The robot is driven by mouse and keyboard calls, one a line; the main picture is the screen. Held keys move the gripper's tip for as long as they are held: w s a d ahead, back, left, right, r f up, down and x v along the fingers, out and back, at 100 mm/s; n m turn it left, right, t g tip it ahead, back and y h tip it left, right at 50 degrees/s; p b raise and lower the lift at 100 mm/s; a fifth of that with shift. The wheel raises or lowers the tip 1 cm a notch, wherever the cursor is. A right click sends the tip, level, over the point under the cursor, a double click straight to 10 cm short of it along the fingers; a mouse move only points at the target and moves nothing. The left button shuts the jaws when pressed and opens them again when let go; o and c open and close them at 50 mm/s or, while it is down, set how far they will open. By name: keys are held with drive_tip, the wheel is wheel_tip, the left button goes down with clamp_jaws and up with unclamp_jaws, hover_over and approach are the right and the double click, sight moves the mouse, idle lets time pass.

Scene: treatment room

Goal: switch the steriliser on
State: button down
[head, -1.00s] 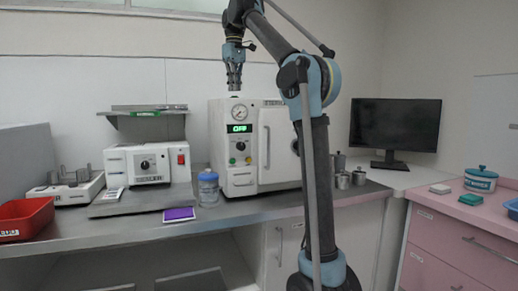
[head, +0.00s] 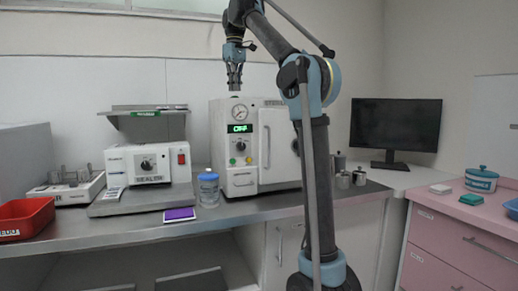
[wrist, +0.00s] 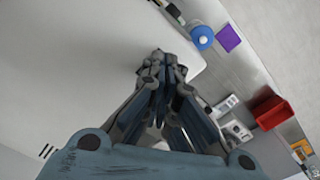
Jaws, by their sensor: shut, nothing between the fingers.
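The steriliser (head: 218,150) is a white box on the metal counter, with a round gauge, a lit green display, and a green and a yellow knob or button below it on its front. In the head view the display (head: 240,128) seems to read OFF, though its letters are blurred. My gripper (head: 235,86) points down just above the steriliser's top, near the gauge; I cannot tell whether it touches. In the wrist view my gripper (wrist: 165,58) has its fingers together and empty, over the steriliser's pale top (wrist: 80,50).
A red tray (head: 25,216) is at far left. Metal cups (head: 343,180) and a monitor (head: 395,128) stand to the right.

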drive_tip(key=shift+f, duration=1)
idle(0.8)
drive_tip(key=shift+r, duration=3.5)
drive_tip(key=shift+s, duration=0.1)
